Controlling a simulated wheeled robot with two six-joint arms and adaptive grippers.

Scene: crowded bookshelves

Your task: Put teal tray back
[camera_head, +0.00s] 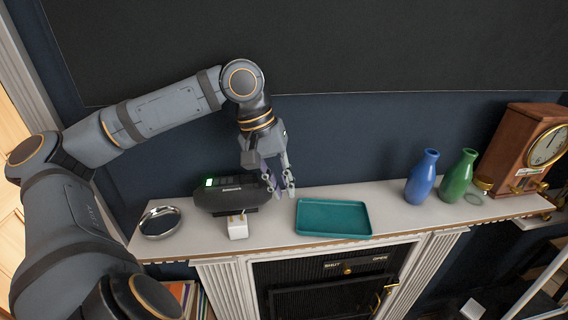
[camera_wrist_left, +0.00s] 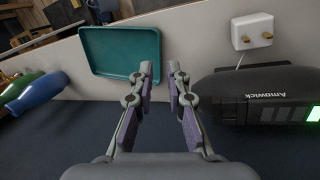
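The teal tray (camera_head: 333,218) lies flat on the white mantel shelf (camera_head: 270,237), right of the black device. It also shows in the left wrist view (camera_wrist_left: 120,52), ahead of the fingers and a little to the left. My left gripper (camera_head: 288,190) is above the back of the shelf, between the device and the tray's left end, apart from the tray. In the left wrist view its two fingers (camera_wrist_left: 162,75) stand apart with nothing between them. My right gripper is in neither view.
A black device (camera_head: 232,195) with a green light and a white plug (camera_head: 238,228) are left of the tray. A round metal dish (camera_head: 160,222) is farther left. A blue vase (camera_head: 422,178), green vase (camera_head: 458,177) and wooden clock (camera_head: 525,150) stand right. The fireplace (camera_head: 330,285) is below.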

